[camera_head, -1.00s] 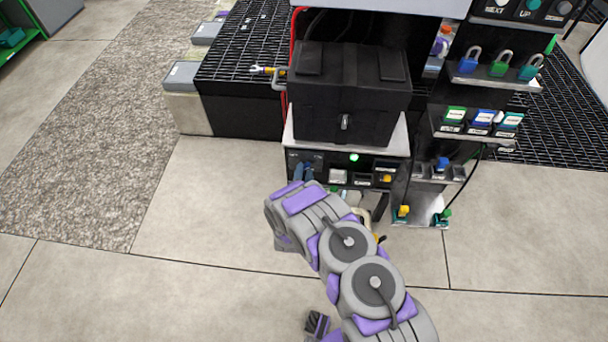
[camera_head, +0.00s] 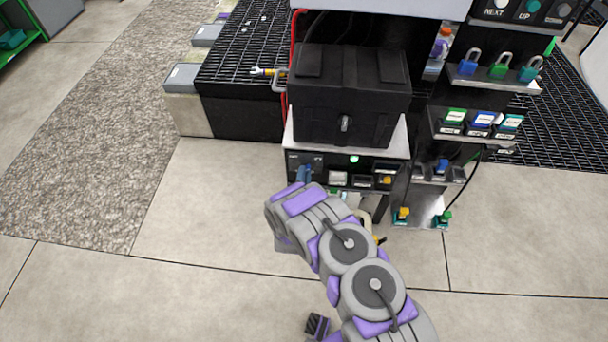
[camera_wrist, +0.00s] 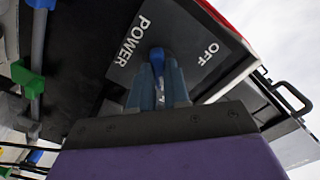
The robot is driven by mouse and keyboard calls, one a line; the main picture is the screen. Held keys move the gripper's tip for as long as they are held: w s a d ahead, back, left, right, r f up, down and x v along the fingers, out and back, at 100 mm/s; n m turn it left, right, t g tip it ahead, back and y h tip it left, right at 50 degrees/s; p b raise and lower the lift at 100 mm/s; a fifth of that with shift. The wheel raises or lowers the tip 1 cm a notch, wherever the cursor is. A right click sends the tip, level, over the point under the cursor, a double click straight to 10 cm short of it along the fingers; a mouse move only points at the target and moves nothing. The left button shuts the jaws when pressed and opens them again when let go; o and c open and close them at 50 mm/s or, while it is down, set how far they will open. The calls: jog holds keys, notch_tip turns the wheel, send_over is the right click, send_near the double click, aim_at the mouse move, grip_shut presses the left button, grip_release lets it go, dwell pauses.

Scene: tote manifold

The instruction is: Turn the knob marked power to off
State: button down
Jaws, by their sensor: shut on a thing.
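The power knob (camera_wrist: 157,62) is blue and sits on a dark panel (camera_wrist: 118,72) lettered POWER and OFF in the wrist view. My gripper (camera_wrist: 160,84) is shut on the knob, one finger on each side of it. The fingers hide most of the knob. OFF is printed to the right of the knob and POWER to its left in this tilted view. In the head view my gripper (camera_head: 304,174) is at the left end of the panel, and my arm partly covers it. Which way the knob points is hard to tell.
A black case (camera_head: 345,95) stands on a shelf above the panel. A green light (camera_head: 354,159) is lit right of my gripper. Padlocks (camera_head: 499,64) and tagged blocks (camera_head: 482,118) are on racks at the right. The floor at the left is clear.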

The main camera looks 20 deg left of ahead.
jog(key=shift+d, duration=0.1)
jog(key=shift+s+f+n+p, duration=0.1)
jog(key=shift+n+p, duration=1.7)
jog(key=shift+n, duration=7.1)
jog(key=shift+a, duration=0.2)
jog(key=c, duration=1.1)
grip_release()
jog(key=shift+a, duration=0.1)
